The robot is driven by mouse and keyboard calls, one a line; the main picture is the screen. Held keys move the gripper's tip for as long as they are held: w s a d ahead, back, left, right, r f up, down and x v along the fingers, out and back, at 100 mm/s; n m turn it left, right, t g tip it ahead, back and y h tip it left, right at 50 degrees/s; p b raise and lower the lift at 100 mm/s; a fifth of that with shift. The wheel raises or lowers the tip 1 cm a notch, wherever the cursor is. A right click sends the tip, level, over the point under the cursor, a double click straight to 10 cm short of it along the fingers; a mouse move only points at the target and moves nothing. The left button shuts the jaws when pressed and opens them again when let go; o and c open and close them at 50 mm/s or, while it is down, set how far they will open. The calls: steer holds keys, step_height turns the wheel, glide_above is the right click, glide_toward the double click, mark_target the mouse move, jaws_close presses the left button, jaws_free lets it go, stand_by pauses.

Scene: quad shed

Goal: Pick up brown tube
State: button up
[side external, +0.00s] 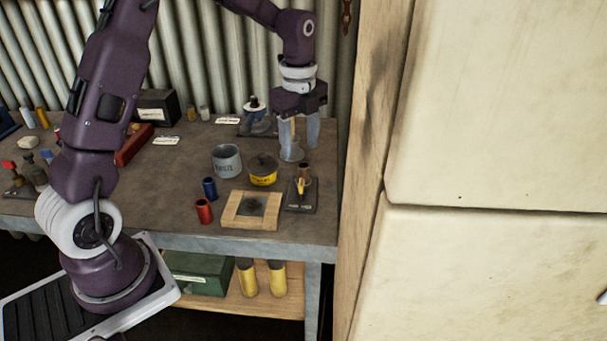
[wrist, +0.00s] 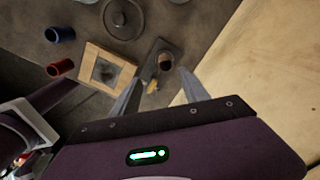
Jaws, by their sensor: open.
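A brown tube (side external: 304,173) stands upright on a small dark plate (side external: 302,204) near the right front of the workbench. It also shows in the wrist view (wrist: 165,62), seen from above, beyond and between my fingers. A yellowish piece (side external: 300,187) is on the plate just in front of the tube. My gripper (side external: 299,150) is open and points down, its fingertips above and behind the tube, apart from it. In the wrist view my two fingers (wrist: 157,92) are spread with nothing between their tips.
A wooden frame (side external: 232,216) with a dark centre lies left of the plate. Red (side external: 204,211) and blue (side external: 209,189) tubes, a grey can (side external: 227,160) and a yellow tin (side external: 263,169) stand nearby. A wooden post (side external: 362,170) rises close on the right.

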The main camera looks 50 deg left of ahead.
mark_target(303, 175)
steer(key=shift+m, duration=0.3)
steer(key=f, duration=0.2)
steer(key=w+f, duration=0.1)
steer(key=f, duration=0.5)
steer(key=shift+w+a+f, duration=0.1)
steer(key=shift+w+f, duration=0.05)
steer(key=shift+f, duration=0.1)
jaws_close()
